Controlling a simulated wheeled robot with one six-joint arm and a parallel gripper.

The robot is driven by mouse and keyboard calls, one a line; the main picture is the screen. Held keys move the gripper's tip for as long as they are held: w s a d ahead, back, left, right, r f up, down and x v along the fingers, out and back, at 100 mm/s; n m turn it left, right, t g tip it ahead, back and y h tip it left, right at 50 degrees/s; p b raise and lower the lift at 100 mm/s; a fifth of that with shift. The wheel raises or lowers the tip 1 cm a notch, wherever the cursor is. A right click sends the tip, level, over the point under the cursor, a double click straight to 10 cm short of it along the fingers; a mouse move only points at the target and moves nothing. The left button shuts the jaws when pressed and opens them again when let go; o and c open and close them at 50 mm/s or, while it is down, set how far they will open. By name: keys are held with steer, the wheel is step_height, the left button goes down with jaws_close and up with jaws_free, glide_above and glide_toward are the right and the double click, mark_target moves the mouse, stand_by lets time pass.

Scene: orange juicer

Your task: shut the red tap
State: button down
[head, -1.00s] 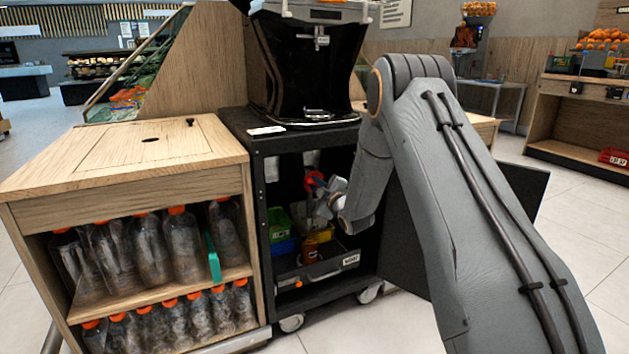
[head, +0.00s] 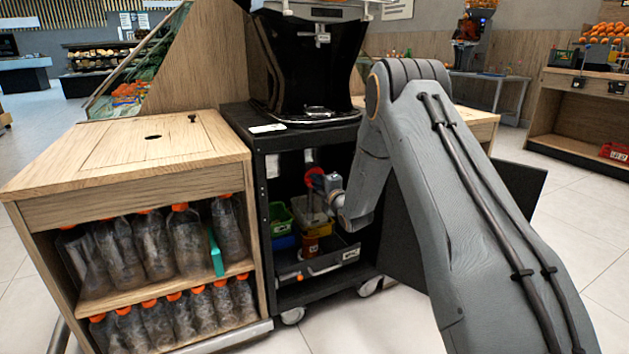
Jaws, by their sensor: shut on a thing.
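The red tap (head: 314,177) shows as a small red round part inside the open black cabinet, under the juicer (head: 306,65). My gripper (head: 322,182) reaches into the cabinet from the right and is shut on the red tap. My gripper's body hides part of the tap, so I cannot tell how far it is turned.
Below the tap are a green bin (head: 279,217), a blue bin (head: 285,242), an orange-brown container (head: 309,246) and a black drawer (head: 345,253). A wooden counter (head: 60,157) with shelves of orange-capped bottles stands left. The cabinet's open door (head: 515,185) is at right.

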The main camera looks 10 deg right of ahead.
stand_by(0.3)
steer(key=c, duration=1.8)
jaws_free()
steer(key=p+v, duration=0.2)
steer(key=v, duration=0.6)
steer(key=shift+p, duration=0.3)
